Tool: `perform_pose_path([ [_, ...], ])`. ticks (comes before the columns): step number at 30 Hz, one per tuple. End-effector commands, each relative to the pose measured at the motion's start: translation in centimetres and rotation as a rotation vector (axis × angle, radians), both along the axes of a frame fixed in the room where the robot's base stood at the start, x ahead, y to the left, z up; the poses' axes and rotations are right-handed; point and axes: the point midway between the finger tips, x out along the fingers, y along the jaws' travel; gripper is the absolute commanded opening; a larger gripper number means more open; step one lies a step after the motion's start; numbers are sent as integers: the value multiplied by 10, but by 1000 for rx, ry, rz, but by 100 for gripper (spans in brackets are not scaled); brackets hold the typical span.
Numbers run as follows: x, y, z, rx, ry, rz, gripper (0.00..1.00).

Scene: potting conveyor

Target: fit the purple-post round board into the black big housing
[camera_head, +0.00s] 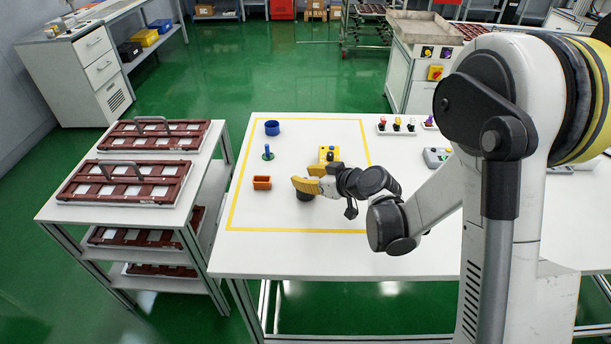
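My gripper (300,184), with yellow fingers, is low over the table inside the yellow-taped area. A black round thing (305,196), which looks like the black big housing, shows just below the fingers and is partly hidden by them. I cannot tell whether the fingers touch it, are shut, or hold a board. No purple-post round board shows clearly inside the taped area. A small purple-topped piece (430,121) stands at the right, beyond the tape; its board shape is too small to tell.
A blue round housing (272,128), a green round board with a blue post (268,153), an orange housing (262,182) and a yellow piece (328,154) stand in the taped area. Several coloured posts (397,124) stand at the right. A rack with dark red trays (128,182) is at left.

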Motion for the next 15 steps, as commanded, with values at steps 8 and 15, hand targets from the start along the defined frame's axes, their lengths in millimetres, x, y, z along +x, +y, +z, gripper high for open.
perform_pose_path([
  [8, 0, 0, 0, 0, 0, 0, 34],
  [15, 0, 0, 0, 0, 0, 0, 34],
])
